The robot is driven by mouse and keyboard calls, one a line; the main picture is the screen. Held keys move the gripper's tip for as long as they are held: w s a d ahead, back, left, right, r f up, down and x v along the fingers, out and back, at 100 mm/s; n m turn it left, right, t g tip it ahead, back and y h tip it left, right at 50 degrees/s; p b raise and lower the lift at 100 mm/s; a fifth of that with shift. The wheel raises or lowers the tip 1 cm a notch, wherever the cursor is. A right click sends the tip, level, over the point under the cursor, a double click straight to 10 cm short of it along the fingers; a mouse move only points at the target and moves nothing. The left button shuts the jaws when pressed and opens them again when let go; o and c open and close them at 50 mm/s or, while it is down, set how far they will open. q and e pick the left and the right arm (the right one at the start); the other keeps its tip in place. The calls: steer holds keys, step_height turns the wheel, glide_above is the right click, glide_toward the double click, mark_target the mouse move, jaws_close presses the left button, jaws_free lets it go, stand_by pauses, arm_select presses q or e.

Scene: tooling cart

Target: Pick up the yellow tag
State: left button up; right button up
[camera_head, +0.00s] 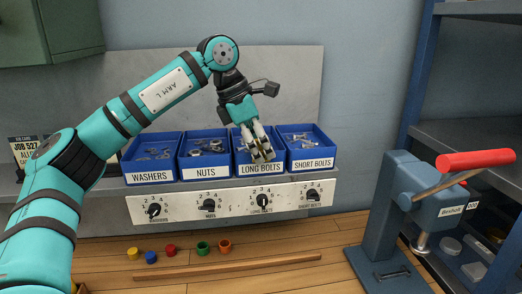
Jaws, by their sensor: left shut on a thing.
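A small round yellow piece (133,253), which may be the yellow tag, lies at the left end of a row of coloured pieces on the wooden surface. My left gripper (262,152) points down at the long bolts bin (262,169), far above and to the right of the yellow piece. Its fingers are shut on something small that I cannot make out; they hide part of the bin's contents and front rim. My right gripper is not in view.
Blue (151,257), red (171,250), green (202,248) and orange (225,246) pieces stand beside the yellow one. A wooden strip (230,270) lies in front. Washers (150,177), nuts (205,173) and short bolts (312,163) bins flank the gripper. A blue press (405,200) with a red handle stands right.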

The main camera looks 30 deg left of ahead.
arm_select(q)
steer(key=shift+r, duration=0.1)
steer(key=shift+w+r, duration=0.1)
steer(key=shift+r, duration=0.45)
step_height(320, 180, up, 2)
steer(key=shift+r+b, duration=0.1)
steer(key=shift+b, duration=0.4)
steer(key=s+d+r+b, duration=0.1)
steer(key=s+d+b, duration=0.4)
steer(key=s, duration=0.9)
steer(key=d, duration=0.3)
steer(key=shift+r, duration=0.35)
